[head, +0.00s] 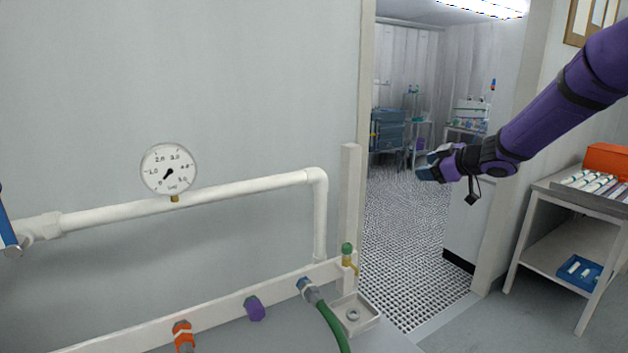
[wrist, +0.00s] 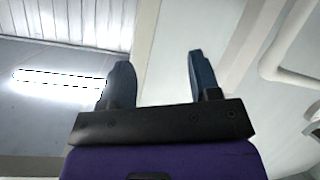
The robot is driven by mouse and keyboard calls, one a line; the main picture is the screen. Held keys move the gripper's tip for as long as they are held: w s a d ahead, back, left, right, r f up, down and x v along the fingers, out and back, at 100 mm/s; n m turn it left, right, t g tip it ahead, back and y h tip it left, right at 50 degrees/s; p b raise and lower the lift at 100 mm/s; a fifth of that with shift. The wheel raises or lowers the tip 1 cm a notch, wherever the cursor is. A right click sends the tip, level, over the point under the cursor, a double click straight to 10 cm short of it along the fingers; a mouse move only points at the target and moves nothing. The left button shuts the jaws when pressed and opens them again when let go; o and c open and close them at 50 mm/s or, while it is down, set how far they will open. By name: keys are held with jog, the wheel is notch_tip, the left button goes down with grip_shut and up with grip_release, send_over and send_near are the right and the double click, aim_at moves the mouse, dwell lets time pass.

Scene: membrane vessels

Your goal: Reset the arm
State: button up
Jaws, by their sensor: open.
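My purple arm reaches in from the upper right in the head view. My gripper (head: 428,170) is held in the air in front of the doorway, apart from everything around it. In the wrist view my gripper (wrist: 160,82) shows two dark blue fingers spread apart with nothing between them. Beyond the fingers the wrist view shows ceiling, a bright lamp (wrist: 55,78) and pale wall.
A pressure gauge (head: 169,169) sits on a white pipe (head: 240,189) at left. A green hose (head: 330,325) joins a fitting beside a small tray (head: 365,318). A side table (head: 545,190) with tubes and an orange box (head: 608,158) stands at right. The doorway floor (head: 415,240) is clear.

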jog(key=s+d+r+m+h, duration=0.2)
jog(key=s+r+m+h, duration=0.25)
jog(key=s, duration=0.55)
jog(key=s+d+r+m+h, duration=0.2)
jog(key=s+r+m+h, duration=0.3)
jog(key=s, duration=0.5)
jog(key=s+a+f+m+g+y, duration=0.1)
jog(key=s+f+g, duration=0.1)
jog(key=s, duration=1.1)
jog(key=s+a+f+m+g, duration=0.1)
jog(key=s+g, duration=0.3)
jog(key=s, duration=0.9)
jog(key=shift+a+f+m+y, duration=0.35)
jog(key=shift+a+f, duration=0.4)
jog(key=shift+a, duration=0.05)
